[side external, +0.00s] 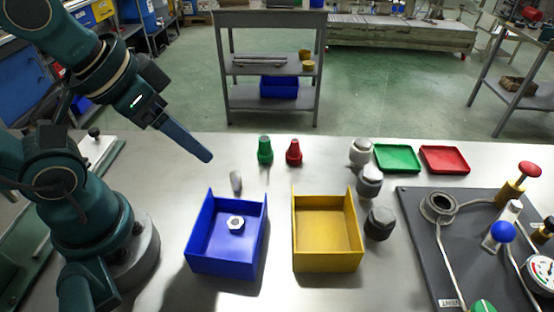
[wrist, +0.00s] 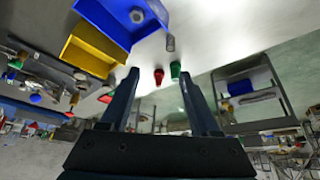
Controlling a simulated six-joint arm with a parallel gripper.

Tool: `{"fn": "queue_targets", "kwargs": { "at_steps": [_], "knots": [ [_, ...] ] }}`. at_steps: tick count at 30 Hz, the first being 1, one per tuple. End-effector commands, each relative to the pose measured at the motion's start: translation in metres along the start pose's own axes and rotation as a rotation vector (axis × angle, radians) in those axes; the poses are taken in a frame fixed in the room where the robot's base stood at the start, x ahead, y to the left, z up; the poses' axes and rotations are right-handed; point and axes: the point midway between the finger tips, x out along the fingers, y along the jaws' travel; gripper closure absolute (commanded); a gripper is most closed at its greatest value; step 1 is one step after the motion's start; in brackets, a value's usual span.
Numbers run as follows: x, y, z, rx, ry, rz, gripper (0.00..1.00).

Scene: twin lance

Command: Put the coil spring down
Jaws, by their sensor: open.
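The coil spring (side external: 236,182) is a small grey cylinder standing on the metal table, just behind the blue bin. It also shows in the wrist view (wrist: 170,43), beyond the fingertips. My gripper (side external: 208,157) is above the table, up and left of the spring, and apart from it. In the wrist view my gripper (wrist: 160,74) has its two fingers spread wide with nothing between them. In the side view the fingers overlap, so the gap is hidden there.
The blue bin (side external: 196,232) holds a hex nut (side external: 236,222). An empty yellow bin (side external: 326,262) stands to its right. Green (side external: 265,150) and red (side external: 294,151) pieces stand behind. Several grey fittings (side external: 370,181), small trays (side external: 397,158) and a dark panel (side external: 412,215) are farther right.

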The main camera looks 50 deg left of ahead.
Motion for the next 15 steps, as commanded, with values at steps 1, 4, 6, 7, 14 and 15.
{"fn": "queue_targets", "kwargs": {
  "at_steps": [1,4,6,7,14,15],
  "knots": [
    [0.0,0.0,0.0,-0.001,0.0,0.0,0.37],
    [0.0,0.0,-0.002,0.023,0.005,0.0,0.37],
    [-0.003,0.0,-0.013,0.072,0.029,-0.001,0.37],
    [-0.002,0.0,-0.016,0.087,0.024,-0.002,0.37],
    [0.022,-0.005,-0.042,0.193,-0.082,-0.002,0.37],
    [0.029,-0.007,-0.045,0.209,-0.109,0.0,0.37]
  ]
}}
